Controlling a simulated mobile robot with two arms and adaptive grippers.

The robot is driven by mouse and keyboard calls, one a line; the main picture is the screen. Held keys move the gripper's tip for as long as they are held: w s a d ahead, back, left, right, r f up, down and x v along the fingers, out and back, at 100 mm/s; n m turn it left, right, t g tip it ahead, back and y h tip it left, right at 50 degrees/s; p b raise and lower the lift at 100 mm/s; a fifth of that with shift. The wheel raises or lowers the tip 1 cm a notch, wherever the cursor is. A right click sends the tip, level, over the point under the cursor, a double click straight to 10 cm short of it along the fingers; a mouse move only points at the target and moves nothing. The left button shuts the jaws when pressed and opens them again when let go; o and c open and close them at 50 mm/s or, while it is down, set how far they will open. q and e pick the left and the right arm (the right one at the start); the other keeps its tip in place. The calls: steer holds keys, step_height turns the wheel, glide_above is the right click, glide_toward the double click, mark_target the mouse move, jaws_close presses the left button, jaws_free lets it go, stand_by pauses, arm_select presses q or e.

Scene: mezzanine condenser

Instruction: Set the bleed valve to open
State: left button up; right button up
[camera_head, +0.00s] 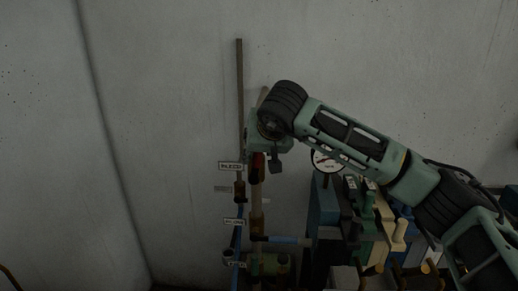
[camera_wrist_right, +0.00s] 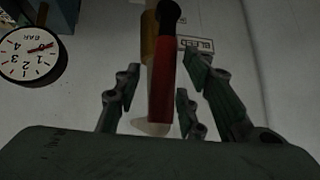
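The bleed valve's red handle (camera_wrist_right: 163,88) runs nearly upright through the middle of the right wrist view, with a dark round end at its top. The "BLEED" label (camera_wrist_right: 195,44) is on the wall behind it, and the label also shows in the head view (camera_head: 230,166). My right gripper (camera_wrist_right: 160,76) is open, its green fingers on both sides of the red handle with gaps visible. In the head view my right gripper hides most of the valve; a little of the red handle (camera_head: 258,168) shows below it. My left gripper is not in view.
A round pressure gauge (camera_head: 326,161) stands right of the valve, beneath my right arm. Several green and cream levers (camera_head: 386,222) and blue equipment (camera_head: 324,202) crowd the lower right. A thin upright pipe (camera_head: 239,90) runs up the wall. The wall at left is clear.

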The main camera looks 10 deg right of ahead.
steer(key=shift+r, duration=0.1)
steer(key=shift+s+a+r, duration=0.1)
steer(key=shift+s+r, duration=0.05)
steer(key=shift+r, duration=0.05)
steer(key=v, duration=1.1)
steer(key=shift+s, duration=0.2)
